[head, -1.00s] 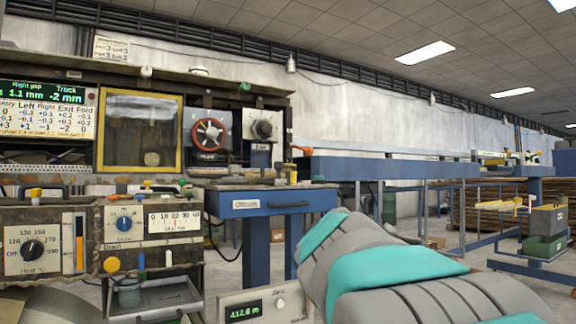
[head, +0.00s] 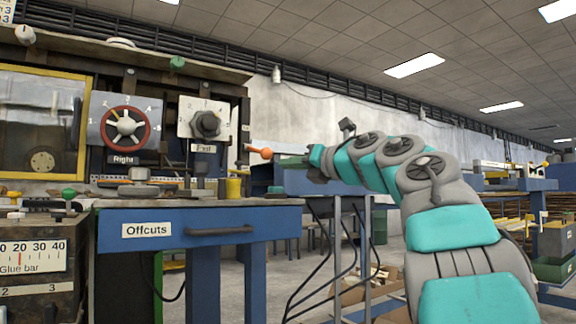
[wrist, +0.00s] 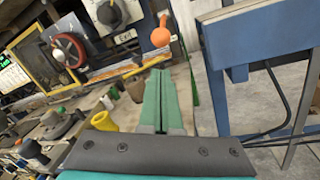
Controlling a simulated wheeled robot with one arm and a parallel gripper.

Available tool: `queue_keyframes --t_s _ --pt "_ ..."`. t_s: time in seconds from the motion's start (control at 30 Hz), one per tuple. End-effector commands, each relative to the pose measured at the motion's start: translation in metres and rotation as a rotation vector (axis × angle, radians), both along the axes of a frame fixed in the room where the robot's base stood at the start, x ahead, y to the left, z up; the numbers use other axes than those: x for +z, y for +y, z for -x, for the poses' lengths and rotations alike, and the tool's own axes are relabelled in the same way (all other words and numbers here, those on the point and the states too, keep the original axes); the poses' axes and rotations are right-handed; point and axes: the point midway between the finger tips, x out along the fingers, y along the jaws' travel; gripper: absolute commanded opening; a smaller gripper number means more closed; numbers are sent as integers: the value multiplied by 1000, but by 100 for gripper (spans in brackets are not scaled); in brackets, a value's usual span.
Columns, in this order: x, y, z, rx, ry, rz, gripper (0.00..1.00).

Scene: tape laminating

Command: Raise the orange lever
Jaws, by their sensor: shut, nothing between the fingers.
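The orange lever (head: 266,154) sticks out from the right side of the machine, with a round orange ball at its end. It sits a little below the Exit dial's height. In the wrist view the orange ball (wrist: 161,37) is just beyond the fingertips, with its thin shaft above it. My gripper (wrist: 160,72) has green fingers pressed together with nothing between them. In the head view my gripper (head: 284,160) is just to the right of the ball, partly hidden behind my wrist. I cannot tell whether they touch.
The Exit dial (head: 205,124) and the red Right wheel (head: 126,128) are on the machine left of the lever. Below is the blue Offcuts table (head: 270,222) with a yellow cup (head: 233,188). A blue frame (wrist: 262,42) stands right of my gripper.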

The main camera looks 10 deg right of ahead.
Motion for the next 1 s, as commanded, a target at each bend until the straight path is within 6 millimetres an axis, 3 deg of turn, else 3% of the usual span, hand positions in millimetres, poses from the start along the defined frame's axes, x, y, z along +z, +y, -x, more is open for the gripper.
queue_keyframes --t_s 0.3,0.6,1.0 --pt "5 22 -44 2 0 -4 0" --pt "7 37 -75 2 1 -5 0" --pt "7 42 -81 0 -2 -6 0"
